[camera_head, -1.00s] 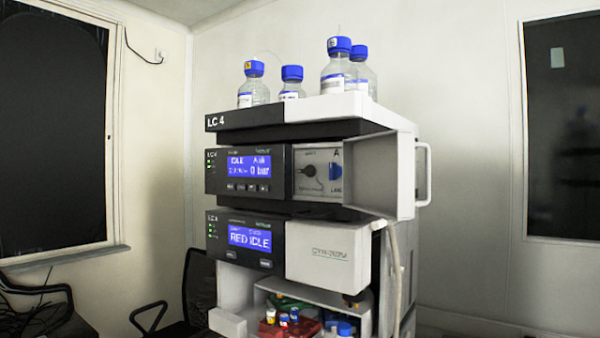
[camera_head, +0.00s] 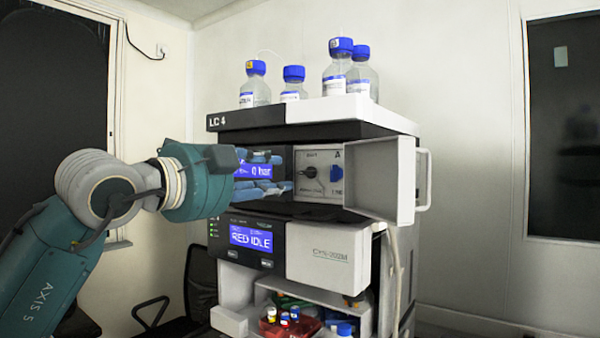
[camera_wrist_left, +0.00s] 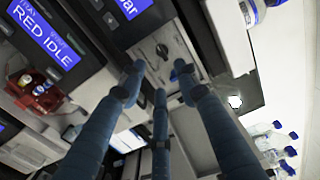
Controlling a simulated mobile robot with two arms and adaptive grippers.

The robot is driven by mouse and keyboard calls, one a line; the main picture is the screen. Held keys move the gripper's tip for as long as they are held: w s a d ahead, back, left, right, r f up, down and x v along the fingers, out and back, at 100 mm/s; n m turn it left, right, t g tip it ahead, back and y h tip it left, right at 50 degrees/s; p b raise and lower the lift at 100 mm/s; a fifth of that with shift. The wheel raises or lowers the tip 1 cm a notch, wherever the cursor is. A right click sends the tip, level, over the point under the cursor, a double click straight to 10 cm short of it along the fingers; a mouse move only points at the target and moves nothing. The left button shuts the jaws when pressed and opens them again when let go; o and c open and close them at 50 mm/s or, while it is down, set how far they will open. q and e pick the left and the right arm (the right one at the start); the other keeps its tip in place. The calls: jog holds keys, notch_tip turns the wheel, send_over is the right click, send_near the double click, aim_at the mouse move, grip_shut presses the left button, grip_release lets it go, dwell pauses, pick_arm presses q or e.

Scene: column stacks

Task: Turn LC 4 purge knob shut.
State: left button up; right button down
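The LC 4 stack (camera_head: 225,122) stands in the middle of the head view. Its upper module has an open white door (camera_head: 385,178) and a light panel with a black purge knob (camera_head: 310,172) and a blue part (camera_head: 337,173) to its right. My left gripper (camera_head: 282,173), with blue fingers, is open and empty just left of the black knob, in front of the display. In the left wrist view the fingers (camera_wrist_left: 158,78) are spread, with the black knob (camera_wrist_left: 162,50) beyond their tips. They look apart from it. My right gripper is in neither view.
Blue-capped bottles (camera_head: 338,75) stand on top of the stack. The open door with its handle (camera_head: 424,180) sticks out right of the knob panel. A lower module (camera_head: 330,252) is below, with a red vial rack (camera_head: 270,328) under it.

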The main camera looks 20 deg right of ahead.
aim_at(306, 173)
pick_arm(q)
jog(key=p+x, duration=0.5)
jog(key=x, duration=0.4)
jog(key=shift+s+r, duration=0.1)
jog(key=shift+r, duration=0.05)
jog(key=shift+w+d, duration=0.3)
grip_shut()
